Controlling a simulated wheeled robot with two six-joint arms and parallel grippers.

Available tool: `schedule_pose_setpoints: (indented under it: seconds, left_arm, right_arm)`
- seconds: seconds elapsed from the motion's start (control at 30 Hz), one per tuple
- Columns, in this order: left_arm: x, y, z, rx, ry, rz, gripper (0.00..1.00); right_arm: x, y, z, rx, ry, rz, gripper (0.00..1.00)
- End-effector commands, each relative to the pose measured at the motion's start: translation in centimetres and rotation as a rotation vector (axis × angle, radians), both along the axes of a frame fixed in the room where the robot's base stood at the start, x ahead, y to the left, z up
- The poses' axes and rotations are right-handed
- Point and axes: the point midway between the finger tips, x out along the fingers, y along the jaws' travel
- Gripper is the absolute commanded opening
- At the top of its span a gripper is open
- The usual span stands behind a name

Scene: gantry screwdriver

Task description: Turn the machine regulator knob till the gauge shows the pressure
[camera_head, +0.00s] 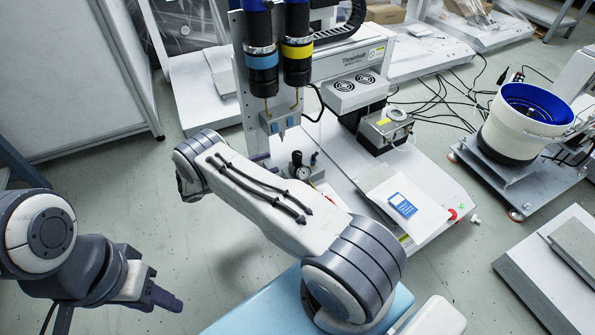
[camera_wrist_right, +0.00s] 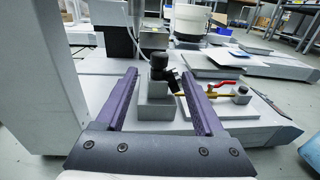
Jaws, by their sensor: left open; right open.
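The machine's regulator has a black knob (camera_head: 297,158), with a small round pressure gauge (camera_head: 303,173) beside it. The dial is too small to read. In the right wrist view the black knob (camera_wrist_right: 160,62) tops a grey block (camera_wrist_right: 157,103), and the dark gauge (camera_wrist_right: 172,80) is seen edge-on, its face hidden. My right gripper (camera_wrist_right: 160,74) is open; its two purple fingers point towards the regulator, one on each side of the knob in the picture, with no contact visible. In the head view my right arm hides most of that gripper. My left gripper (camera_head: 160,296) is open and empty at lower left, far from the machine.
A red-handled valve (camera_wrist_right: 228,84) on brass piping stands right of the regulator. The screwdriver heads (camera_head: 280,55) hang above the machine base (camera_head: 425,185). A blue-screened panel (camera_head: 403,205) lies on the base's right part. A white bowl feeder (camera_head: 525,120) stands further right.

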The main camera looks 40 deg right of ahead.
Motion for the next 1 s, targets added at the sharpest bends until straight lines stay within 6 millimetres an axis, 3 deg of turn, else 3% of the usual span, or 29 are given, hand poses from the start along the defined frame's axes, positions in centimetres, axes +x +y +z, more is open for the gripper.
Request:
schedule_pose_setpoints:
  seconds: [0.03,0.27,0.7,1.0]
  left_arm:
    - [0.0,0.0,-0.8,-0.001,-0.001,0.0,0.42]
    - [0.0,0.0,-1.5,-0.001,-0.001,0.0,0.42]
    - [0.0,0.0,-4.3,-0.001,-0.001,0.0,0.42]
    - [0.0,0.0,-4.5,0.0,0.0,0.0,0.42]
  right_arm:
    - [-0.1,-0.3,-1.2,-0.013,0.008,0.001,0.7]
    - [-0.5,-2.4,-1.5,-0.024,0.017,0.002,0.7]
    - [-2.1,-9.6,-1.6,-0.023,0.016,0.002,0.7]
    - [-2.3,-10.8,-1.4,-0.022,0.015,0.005,0.7]
